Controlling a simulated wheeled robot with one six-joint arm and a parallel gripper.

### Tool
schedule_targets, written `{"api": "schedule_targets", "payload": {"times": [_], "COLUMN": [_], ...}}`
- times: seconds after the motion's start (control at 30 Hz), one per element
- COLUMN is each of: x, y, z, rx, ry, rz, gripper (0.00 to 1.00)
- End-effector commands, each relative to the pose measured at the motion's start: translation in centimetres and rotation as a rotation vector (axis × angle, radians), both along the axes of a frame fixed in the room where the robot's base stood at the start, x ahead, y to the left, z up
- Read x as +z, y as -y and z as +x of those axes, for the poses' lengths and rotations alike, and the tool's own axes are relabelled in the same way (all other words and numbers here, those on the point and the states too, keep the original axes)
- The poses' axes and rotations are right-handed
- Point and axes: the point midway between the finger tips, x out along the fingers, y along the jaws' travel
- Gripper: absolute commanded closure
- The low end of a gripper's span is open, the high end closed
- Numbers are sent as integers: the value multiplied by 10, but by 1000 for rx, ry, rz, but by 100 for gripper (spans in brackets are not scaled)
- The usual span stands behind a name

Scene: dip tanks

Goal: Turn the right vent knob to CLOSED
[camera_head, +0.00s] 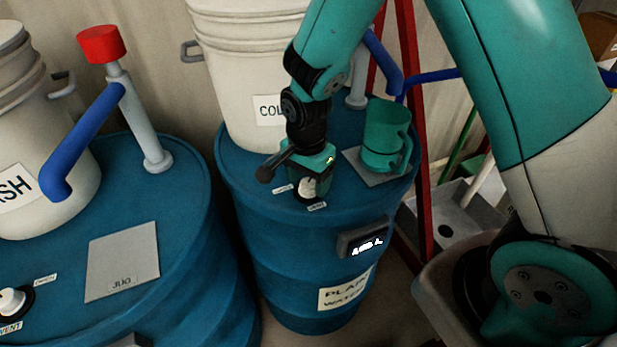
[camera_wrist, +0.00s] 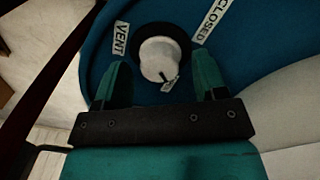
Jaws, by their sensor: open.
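The right vent knob (camera_head: 307,187) is white on a dark round base, on top of the right blue drum (camera_head: 300,240). In the wrist view the knob (camera_wrist: 160,55) lies between my two spread fingers, with a visible gap on each side. A VENT label (camera_wrist: 121,38) is at its upper left and a CLOSED label (camera_wrist: 217,20) at its upper right. A small marking sits at the knob's lower edge; I cannot read it. My gripper (camera_wrist: 162,68) is open and empty. In the head view my gripper (camera_head: 308,172) is over the knob and partly hides it.
A white bucket (camera_head: 235,70) stands behind, and a green jug (camera_head: 384,135) sits on a grey plate to the right. The left drum (camera_head: 185,215) carries another vent knob (camera_head: 12,301), a jug plate (camera_head: 122,262) and a red-capped pipe (camera_head: 140,120). A red frame (camera_head: 422,170) rises at right.

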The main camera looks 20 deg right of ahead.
Motion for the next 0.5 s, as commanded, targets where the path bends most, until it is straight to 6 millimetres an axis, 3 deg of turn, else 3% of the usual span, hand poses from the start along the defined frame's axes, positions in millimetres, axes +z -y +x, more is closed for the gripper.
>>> {"api": "schedule_targets", "payload": {"times": [0.4,0.5], "x": [-9,-9], "y": [0,0], "z": [0,0], "rx": [0,0], "ry": [1,1], "rz": [1,1], "gripper": [35,58]}}
